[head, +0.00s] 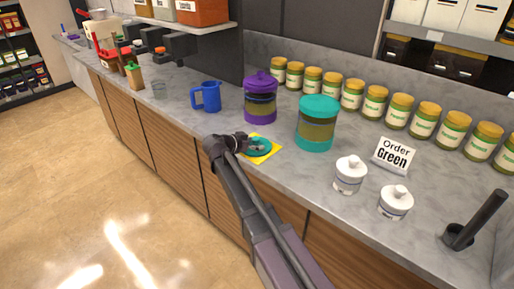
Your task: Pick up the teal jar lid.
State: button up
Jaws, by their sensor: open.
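A teal round, flat piece (266,147), which looks like a jar lid, lies on a yellow square mat (273,153) near the counter's front edge. My gripper (257,147) is low over it from the left, its fingers overlapping the piece in the picture. The gripper is open; I cannot tell whether the fingers touch the piece, and they hide part of it. A teal jar (316,128) with a clear middle band stands upright to the right. Its teal top shows no knob, and I cannot tell whether it is closed.
A purple jar (260,104) with a knobbed lid stands behind the mat. A blue pitcher (208,97) is to the left. Two white lidded jars (349,178) and an "Order Green" sign (393,155) are to the right. Several yellow-lidded jars (352,96) line the back.

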aim_at(255, 139)
dwell(0.4)
grip_shut()
jog(key=shift+r, duration=0.2)
notch_tip(255, 139, up, 3)
jog(key=p, duration=0.3)
jog(key=shift+f, duration=0.1)
jog(key=s+r+p, duration=0.1)
jog(key=s+p, duration=0.1)
jog(key=s, duration=1.4)
jog(key=shift+d+r, duration=0.2)
jog(key=shift+r, duration=0.2)
